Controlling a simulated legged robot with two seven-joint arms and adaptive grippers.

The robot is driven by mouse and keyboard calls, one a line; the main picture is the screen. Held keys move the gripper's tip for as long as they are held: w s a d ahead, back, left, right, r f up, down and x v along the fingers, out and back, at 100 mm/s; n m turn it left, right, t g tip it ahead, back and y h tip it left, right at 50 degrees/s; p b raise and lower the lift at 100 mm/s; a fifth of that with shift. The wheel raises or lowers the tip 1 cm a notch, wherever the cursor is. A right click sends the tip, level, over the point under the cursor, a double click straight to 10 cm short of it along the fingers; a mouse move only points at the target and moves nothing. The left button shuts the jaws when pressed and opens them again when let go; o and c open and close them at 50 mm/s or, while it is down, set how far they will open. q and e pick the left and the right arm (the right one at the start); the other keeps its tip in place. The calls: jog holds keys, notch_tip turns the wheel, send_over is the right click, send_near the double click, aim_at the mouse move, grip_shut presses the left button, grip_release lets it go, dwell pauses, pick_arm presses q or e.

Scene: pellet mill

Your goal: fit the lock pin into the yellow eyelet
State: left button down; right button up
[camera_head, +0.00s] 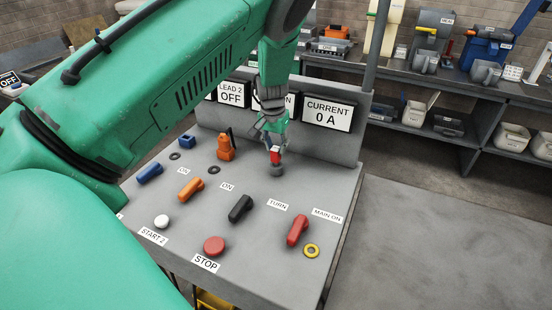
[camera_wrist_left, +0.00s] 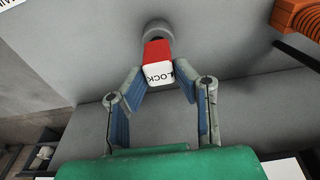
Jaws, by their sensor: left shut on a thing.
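The lock pin (camera_head: 276,157) has a red body and a white end marked LOCK; it also shows in the left wrist view (camera_wrist_left: 157,54). It stands at a round grey holder (camera_head: 277,171) on the panel top; whether it is still seated there I cannot tell. My left gripper (camera_head: 274,143) comes from above and is shut on the lock pin, with a blue-padded finger on each side in the left wrist view. The yellow eyelet (camera_head: 311,251) is an empty-looking ring at the front right, beside the red MAIN ON handle (camera_head: 298,231). My right gripper is not in view.
Between holder and eyelet stand a black handle (camera_head: 240,208) and the red handle. An orange handle (camera_head: 190,189), a red STOP button (camera_head: 214,246) and a white button (camera_head: 161,221) lie left. An orange post (camera_head: 226,148) stands behind. The upright sign board (camera_head: 340,138) closes the back.

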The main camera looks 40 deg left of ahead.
pick_arm(q)
jog(key=shift+a+r, duration=0.2)
jog(key=shift+r, duration=0.15)
jog(key=shift+d+r+p, duration=0.3)
jog(key=shift+r+p, duration=0.6)
jog(key=shift+r, duration=0.05)
jog(key=shift+a+r+p, duration=0.2)
jog(key=shift+r+p, duration=0.25)
jog(key=shift+r, duration=0.55)
jog(key=shift+d, duration=0.1)
